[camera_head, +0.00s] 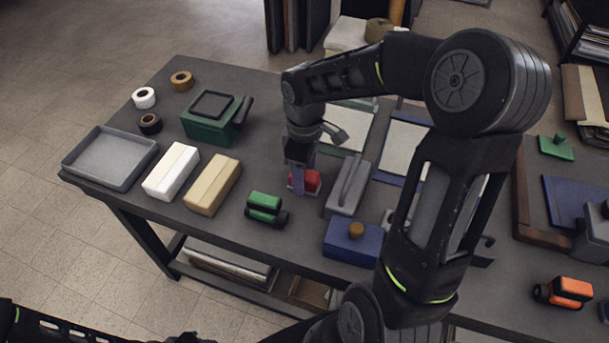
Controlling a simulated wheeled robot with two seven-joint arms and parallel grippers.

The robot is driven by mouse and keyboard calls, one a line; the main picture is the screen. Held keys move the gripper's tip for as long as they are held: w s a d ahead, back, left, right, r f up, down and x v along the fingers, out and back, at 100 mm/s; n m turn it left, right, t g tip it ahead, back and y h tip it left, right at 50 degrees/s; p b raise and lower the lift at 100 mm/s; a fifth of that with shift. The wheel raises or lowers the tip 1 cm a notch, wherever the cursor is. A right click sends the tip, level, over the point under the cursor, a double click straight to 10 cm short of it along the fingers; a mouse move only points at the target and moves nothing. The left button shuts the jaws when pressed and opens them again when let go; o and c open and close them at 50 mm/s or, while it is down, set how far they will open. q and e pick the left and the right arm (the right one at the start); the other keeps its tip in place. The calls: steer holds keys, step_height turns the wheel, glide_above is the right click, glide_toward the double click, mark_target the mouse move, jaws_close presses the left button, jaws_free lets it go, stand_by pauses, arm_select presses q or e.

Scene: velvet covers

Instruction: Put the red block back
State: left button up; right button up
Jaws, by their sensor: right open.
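The red block (313,181) sits near the middle of the dark table (225,228), seemingly on a small pale base whose edge shows at its front. My right gripper (299,187) points down at the block from above, with a finger in front of its left part. It is open; I cannot tell whether its fingers touch the block. Part of the block is hidden behind the gripper. My left gripper is not in view; only a dark arm part shows at the bottom left.
Close by stand a grey handled block (347,190), a green-and-black item (265,207) and a blue box (351,243) with a brown knob. Farther left are tan (213,185) and white (171,171) blocks, a grey tray (110,157), a green box (212,122) and tape rolls.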

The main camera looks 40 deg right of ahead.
step_height(320, 180, up, 10)
stand_by(0.3)
stand_by(0.5)
